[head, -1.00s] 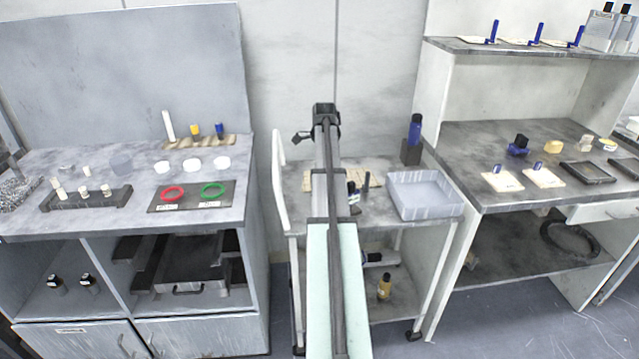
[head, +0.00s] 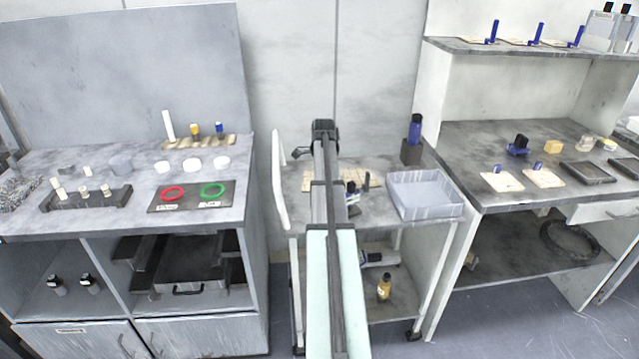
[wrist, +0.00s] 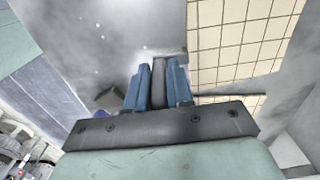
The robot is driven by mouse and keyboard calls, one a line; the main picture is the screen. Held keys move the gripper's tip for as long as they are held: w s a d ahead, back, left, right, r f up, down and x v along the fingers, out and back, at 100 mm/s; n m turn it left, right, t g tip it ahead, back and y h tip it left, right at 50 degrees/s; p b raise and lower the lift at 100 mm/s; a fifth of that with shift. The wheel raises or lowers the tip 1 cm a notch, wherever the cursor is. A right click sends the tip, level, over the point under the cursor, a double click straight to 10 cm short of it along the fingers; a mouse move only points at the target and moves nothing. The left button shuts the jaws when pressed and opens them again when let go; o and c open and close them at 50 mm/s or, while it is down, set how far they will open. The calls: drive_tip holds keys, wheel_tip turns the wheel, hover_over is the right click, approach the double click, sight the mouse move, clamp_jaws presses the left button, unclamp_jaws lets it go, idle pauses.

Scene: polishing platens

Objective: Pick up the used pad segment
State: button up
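Beige grid-grooved sheets lie on the middle cart, and one shows beside my arm in the head view (head: 366,179). In the wrist view a large grooved sheet (wrist: 232,40) fills the upper right, with a smaller piece below it. I cannot tell which is the used pad segment. My gripper (wrist: 159,75) shows in the wrist view with two blue fingers left of the large sheet. A grey bar lies between the fingers; I cannot tell whether it is held or part of the gripper. In the head view my arm hides much of the cart top.
A grey-blue tray (head: 425,193) stands on the cart's right side. A dark block with a blue-topped bottle (head: 414,130) stands behind it. A shelved bench stands on the right.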

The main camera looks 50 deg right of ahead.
clamp_jaws()
idle(0.4)
